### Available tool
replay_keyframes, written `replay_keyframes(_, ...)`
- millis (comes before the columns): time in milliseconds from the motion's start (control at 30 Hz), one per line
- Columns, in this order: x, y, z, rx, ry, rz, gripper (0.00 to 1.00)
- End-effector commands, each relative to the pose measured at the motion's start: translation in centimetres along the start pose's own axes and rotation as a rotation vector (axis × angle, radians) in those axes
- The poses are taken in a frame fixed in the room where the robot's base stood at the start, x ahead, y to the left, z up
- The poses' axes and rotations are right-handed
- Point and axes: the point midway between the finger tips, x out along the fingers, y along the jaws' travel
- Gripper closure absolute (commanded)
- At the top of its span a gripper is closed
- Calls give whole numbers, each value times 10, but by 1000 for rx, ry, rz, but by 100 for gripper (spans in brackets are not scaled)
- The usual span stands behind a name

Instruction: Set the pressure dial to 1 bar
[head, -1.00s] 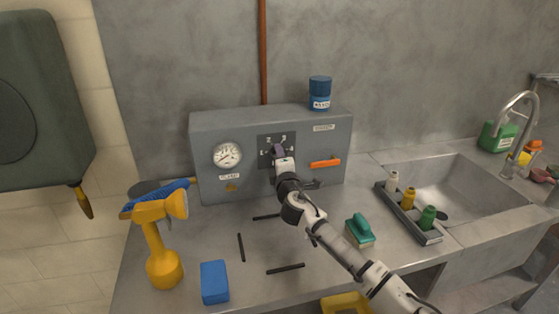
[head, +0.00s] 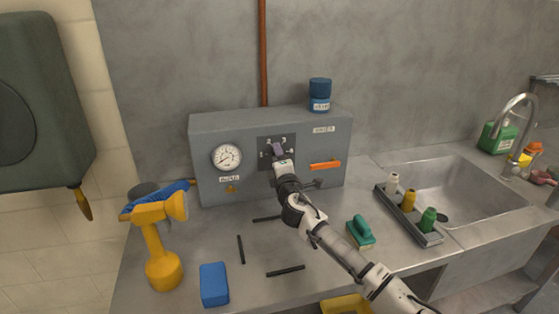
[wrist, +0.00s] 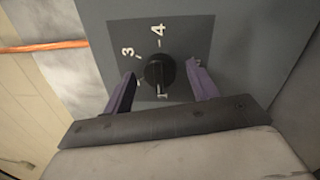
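The pressure dial (wrist: 160,70) is a round black knob on a dark plate (wrist: 190,35) on the front of a grey box (head: 335,145). The numerals 3 and 4 show in the wrist view. A white mark is at the knob's lower edge; I cannot tell whether it is the pointer or the numeral 1. My gripper (wrist: 162,74) is open, with one purple finger on each side of the knob and a small gap at each side.
The box carries a round white gauge (head: 227,157), an orange handle (head: 325,165) and a blue jar (head: 320,95) on top. A bottle rack (head: 412,215) borders the sink.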

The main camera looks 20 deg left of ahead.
Motion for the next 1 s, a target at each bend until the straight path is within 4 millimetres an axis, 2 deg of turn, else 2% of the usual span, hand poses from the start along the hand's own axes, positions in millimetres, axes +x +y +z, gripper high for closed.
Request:
replay_keyframes(233,-3,-1,0,1,-1,0,42)
replay_keyframes(367,-16,-2,1,1,-1,1,42)
replay_keyframes(800,-106,-3,0,1,-1,2,42)
replay_keyframes(1000,-131,-1,0,0,0,1,42)
